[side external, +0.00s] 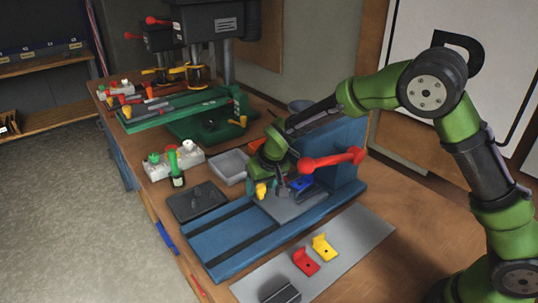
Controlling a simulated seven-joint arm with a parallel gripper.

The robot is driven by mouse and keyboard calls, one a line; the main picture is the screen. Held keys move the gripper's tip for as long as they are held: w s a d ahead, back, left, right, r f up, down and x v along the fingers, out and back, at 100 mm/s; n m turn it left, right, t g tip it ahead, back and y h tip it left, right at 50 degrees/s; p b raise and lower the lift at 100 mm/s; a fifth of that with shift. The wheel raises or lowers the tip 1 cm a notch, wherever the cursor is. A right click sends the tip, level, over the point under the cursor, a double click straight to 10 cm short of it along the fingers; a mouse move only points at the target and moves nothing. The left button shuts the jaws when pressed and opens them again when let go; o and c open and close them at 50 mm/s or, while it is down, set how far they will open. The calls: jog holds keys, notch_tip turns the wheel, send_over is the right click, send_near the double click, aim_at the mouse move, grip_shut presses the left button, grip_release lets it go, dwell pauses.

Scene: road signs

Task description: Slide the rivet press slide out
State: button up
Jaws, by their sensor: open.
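The rivet press (347,160) is a blue machine with a red lever handle (333,160) on a long blue base (232,243) with dark grooves. Its slide appears to be the grey plate (297,208) on the base in front of the press body, with a yellow knob (261,191) at its left and a small blue piece (301,184) on it. My gripper (282,190) points down just above the plate, between the knob and the blue piece. It is open; the fingers are small and dark, and whether they touch anything cannot be told.
A grey mat (352,238) in front holds a red bracket (306,262), a yellow bracket (324,248) and a dark block (281,292). Green machinery (205,112) is behind.

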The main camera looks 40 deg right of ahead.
grip_shut()
dwell(0.3)
jog(key=shift+a, duration=0.15)
jog(key=a, duration=1.9)
jog(key=shift+a, duration=0.5)
jog(key=shift+c, duration=0.2)
grip_release()
jog(key=shift+s, duration=0.1)
jog(key=shift+o, duration=0.2)
jog(key=shift+d, duration=0.2)
